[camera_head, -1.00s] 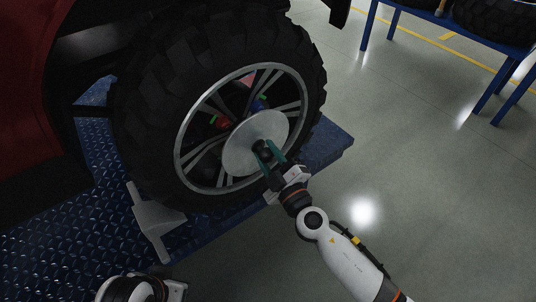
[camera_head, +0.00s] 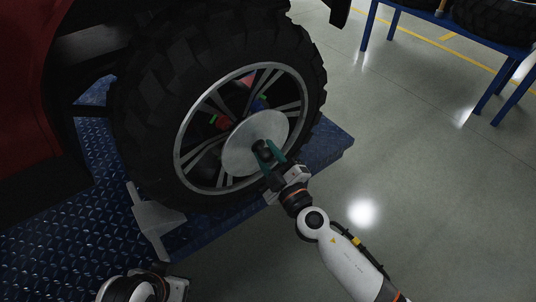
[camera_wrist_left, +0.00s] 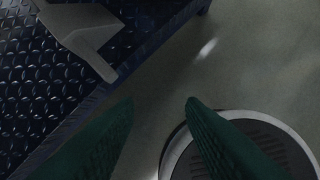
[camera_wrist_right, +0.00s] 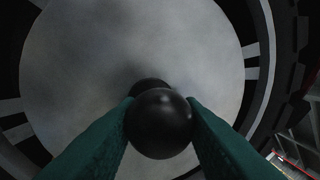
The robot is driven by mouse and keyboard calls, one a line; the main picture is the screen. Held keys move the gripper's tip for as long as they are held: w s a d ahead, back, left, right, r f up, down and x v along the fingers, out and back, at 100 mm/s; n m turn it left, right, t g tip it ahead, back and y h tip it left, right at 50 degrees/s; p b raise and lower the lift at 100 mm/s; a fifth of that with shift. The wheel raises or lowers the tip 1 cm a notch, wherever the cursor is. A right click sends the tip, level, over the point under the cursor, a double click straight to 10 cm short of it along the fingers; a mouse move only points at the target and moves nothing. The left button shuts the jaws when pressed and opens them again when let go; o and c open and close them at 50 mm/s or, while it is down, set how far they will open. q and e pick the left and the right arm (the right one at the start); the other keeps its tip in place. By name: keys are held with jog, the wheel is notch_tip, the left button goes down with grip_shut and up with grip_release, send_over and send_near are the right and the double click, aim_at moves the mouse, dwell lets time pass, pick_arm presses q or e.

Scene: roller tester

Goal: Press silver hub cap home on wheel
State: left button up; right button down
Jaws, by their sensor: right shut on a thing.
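The silver hub cap (camera_head: 240,153) is a round flat disc in front of the wheel's spoked rim (camera_head: 187,172), covering its middle. A black knob (camera_wrist_right: 160,122) sticks out from the cap's face. My right gripper (camera_head: 267,155) is shut on this knob, with one green finger on each side in the right wrist view. The head view does not show clearly whether the cap's back touches the wheel. The wheel's black tyre (camera_head: 150,110) stands upright. My left gripper (camera_wrist_left: 160,105) is open and empty above the floor, beside the blue platform; its fingers are hidden in the head view.
The wheel stands on a blue tread-plate platform (camera_head: 75,220) beside a red vehicle body (camera_head: 25,110). A grey wedge bracket (camera_head: 155,220) sits at the tyre's foot. A blue table (camera_head: 470,40) with tyres stands at the back right. The floor (camera_head: 430,190) on the right is clear.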

aim_at(259, 143)
pick_arm(q)
jog(key=shift+w+d+r, duration=0.15)
jog(key=shift+w, duration=0.2)
jog(key=shift+w+t, duration=0.1)
jog(key=shift+t, duration=0.2)
pick_arm(e)
jog(key=shift+w+a, duration=0.15)
jog(key=shift+w, duration=0.05)
